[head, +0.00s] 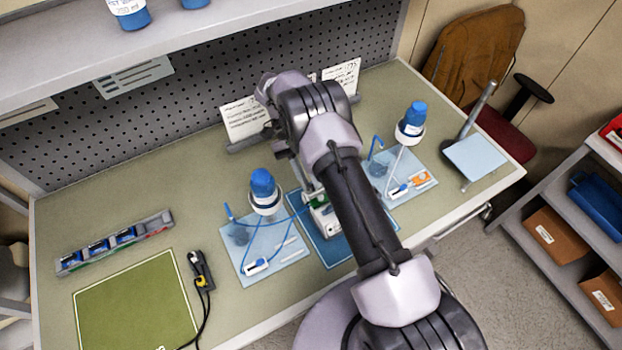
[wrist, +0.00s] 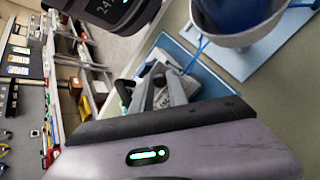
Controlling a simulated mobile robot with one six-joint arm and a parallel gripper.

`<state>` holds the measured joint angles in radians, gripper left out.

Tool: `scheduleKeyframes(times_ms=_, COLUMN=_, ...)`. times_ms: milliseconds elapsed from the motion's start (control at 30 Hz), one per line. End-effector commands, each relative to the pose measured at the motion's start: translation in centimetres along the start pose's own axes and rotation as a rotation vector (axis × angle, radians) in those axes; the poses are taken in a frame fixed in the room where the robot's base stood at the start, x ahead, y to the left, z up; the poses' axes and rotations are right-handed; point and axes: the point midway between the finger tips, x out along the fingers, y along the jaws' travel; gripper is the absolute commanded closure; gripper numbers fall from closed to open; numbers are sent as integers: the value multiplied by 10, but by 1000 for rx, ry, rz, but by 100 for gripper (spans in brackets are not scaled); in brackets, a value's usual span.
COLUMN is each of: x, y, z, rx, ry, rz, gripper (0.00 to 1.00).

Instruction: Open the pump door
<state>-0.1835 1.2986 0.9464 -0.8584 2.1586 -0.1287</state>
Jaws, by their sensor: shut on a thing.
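The white pump (head: 325,218) stands on a blue mat (head: 331,250) at the front middle of the bench, partly hidden by my arm. A green part shows at its upper left. In the wrist view the pump (wrist: 158,72) lies beyond my gripper (wrist: 160,88). The two grey fingers reach onto the pump and are shut on a part of it, apparently its door. The fingertips are small and partly hidden, so the exact grip and how far the door stands open cannot be told.
Blue-capped bottles (head: 264,190) (head: 411,122) stand on pale blue mats to either side, with blue and white tubing nearby. A grey rack (head: 115,243), a green mat (head: 135,308) and a black cabled device (head: 201,268) lie left. Printed cards stand behind.

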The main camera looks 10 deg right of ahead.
Motion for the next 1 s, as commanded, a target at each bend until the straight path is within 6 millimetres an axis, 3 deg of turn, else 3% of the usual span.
scheduleKeyframes(times_ms=767, x=-4, y=-2, z=-2, rx=0, ry=-69, rz=62, gripper=100)
scheduleKeyframes(times_ms=800, x=-4, y=-2, z=-2, rx=0, ry=-69, rz=62, gripper=79)
scheduleKeyframes(times_ms=833, x=-4, y=-2, z=-2, rx=0, ry=-69, rz=61, gripper=73)
scheduleKeyframes(times_ms=1000, x=-4, y=-2, z=-2, rx=0, ry=-69, rz=61, gripper=71)
